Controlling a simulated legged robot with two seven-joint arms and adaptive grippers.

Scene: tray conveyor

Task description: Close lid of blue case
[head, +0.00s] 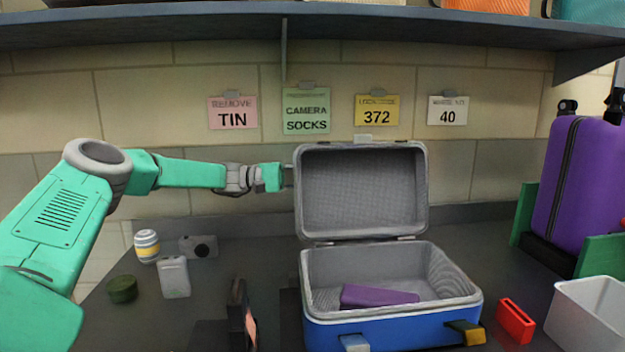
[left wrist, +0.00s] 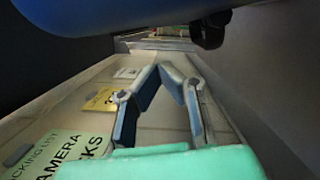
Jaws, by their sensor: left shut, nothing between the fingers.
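The blue case (head: 395,331) stands on the counter with its grey-lined lid (head: 362,190) open and upright. A purple flat item (head: 378,296) lies inside. Two latches, one light blue and one yellow and black, hang on its front. My left gripper (head: 287,176) is at the lid's left edge, at mid height; its tips are partly hidden by the lid. In the left wrist view my gripper (left wrist: 172,72) has its fingertips together and empty, with a blue surface (left wrist: 100,22), likely the lid's outside, above them. Contact cannot be told. My right gripper is not in view.
Left of the case are a striped jar (head: 146,246), a camera (head: 199,246), a white device (head: 174,277), a green tin (head: 123,289) and a dark upright item (head: 241,316). Right are a red item (head: 515,321), a white bin (head: 588,312) and a purple suitcase (head: 582,185). A shelf (head: 200,29) overhangs.

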